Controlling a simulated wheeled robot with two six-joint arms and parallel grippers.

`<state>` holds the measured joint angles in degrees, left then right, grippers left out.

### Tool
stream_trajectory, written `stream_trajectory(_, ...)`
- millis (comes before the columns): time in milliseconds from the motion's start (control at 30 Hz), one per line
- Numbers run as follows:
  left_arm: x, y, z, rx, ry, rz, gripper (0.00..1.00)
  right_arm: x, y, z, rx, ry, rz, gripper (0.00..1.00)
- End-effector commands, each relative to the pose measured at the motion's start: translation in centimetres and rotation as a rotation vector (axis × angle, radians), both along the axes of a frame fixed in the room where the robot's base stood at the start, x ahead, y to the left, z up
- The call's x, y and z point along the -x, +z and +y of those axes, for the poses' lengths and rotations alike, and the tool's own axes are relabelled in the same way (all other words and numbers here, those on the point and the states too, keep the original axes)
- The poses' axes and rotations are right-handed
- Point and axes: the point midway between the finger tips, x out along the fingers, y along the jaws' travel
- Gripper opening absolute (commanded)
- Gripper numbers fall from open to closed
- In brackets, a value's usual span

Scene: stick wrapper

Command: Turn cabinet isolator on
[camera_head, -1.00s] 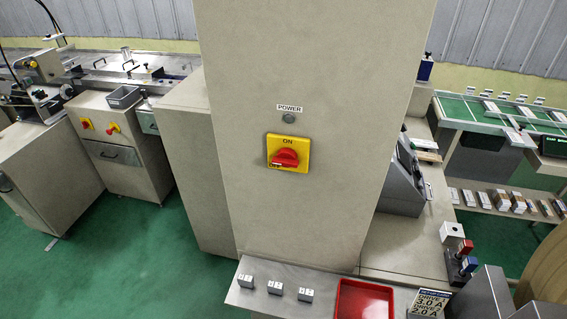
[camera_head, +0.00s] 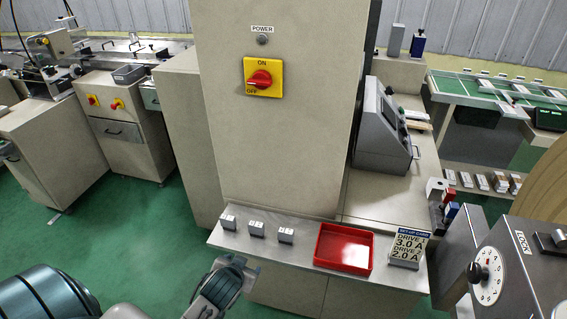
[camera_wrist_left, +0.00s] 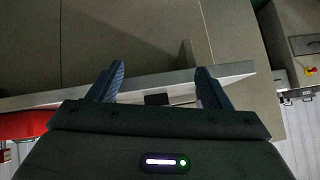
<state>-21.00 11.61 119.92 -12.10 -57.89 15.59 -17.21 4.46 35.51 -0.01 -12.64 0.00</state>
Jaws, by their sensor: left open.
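The cabinet isolator (camera_head: 262,78) is a red rotary handle on a yellow plate on the front of the tall beige cabinet (camera_head: 285,150). ON is printed at the top of the plate and OFF at its lower left. The handle lies roughly sideways and does not point up at ON; its exact angle is hard to read. My left gripper (camera_head: 238,268) is low in front of the shelf, well below the isolator and apart from it. In the left wrist view its two fingers (camera_wrist_left: 160,78) are spread with nothing gripped. My right gripper is not in view.
A grey lamp (camera_head: 262,40) sits under the POWER label. A metal shelf (camera_head: 300,252) at the cabinet's foot bears several small grey blocks, a red tray (camera_head: 320,262) and a set-up card (camera_head: 408,246). A grey dial unit (camera_head: 520,270) stands at right. The space before the isolator is clear.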

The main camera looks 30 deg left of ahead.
Motion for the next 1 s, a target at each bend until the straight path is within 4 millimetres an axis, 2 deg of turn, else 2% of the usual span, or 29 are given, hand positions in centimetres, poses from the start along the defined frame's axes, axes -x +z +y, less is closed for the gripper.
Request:
stream_trajectory(33, -1.1, 3.4, 0.2, -0.013, 0.008, -0.073, 0.72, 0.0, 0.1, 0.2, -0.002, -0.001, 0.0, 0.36)
stream_trajectory(67, -2.4, 5.6, 0.7, -0.026, 0.016, -0.141, 0.72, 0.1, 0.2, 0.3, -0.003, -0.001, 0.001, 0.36)
stream_trajectory(100, -3.8, 8.6, 1.1, -0.038, 0.025, -0.233, 0.72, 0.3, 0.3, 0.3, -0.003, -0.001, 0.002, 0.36)
stream_trajectory(167, -5.6, 13.4, 1.5, -0.051, 0.033, -0.376, 0.72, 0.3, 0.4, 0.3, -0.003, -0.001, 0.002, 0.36)
stream_trajectory(233, -7.1, 19.8, 1.7, -0.063, 0.034, -0.56, 0.72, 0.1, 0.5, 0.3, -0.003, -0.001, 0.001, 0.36)
stream_trajectory(267, -7.5, 22.6, 1.7, -0.066, 0.03, -0.639, 0.72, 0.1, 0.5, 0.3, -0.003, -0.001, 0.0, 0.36)
stream_trajectory(300, -7.8, 26.2, 1.5, -0.067, 0.022, -0.743, 0.72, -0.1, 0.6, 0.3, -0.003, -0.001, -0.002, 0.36)
stream_trajectory(400, -7.4, 33.9, 0.8, -0.067, -0.011, -0.965, 0.72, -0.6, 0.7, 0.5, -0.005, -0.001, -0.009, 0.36)
stream_trajectory(500, -6.5, 38.7, 0.1, -0.061, -0.045, -1.108, 0.72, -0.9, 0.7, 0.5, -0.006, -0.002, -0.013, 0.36)
stream_trajectory(600, -6.0, 41.1, -0.3, -0.056, -0.066, -1.179, 0.72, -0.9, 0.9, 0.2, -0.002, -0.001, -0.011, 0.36)
stream_trajectory(700, -6.4, 42.0, -0.4, -0.055, -0.071, -1.196, 0.72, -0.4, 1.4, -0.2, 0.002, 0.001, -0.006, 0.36)
stream_trajectory(867, -8.6, 43.2, 0.2, -0.055, -0.069, -1.193, 0.72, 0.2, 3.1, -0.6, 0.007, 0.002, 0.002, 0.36)
stream_trajectory(1000, -11.1, 44.3, 0.8, -0.054, -0.069, -1.192, 0.72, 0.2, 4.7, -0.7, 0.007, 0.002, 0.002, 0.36)
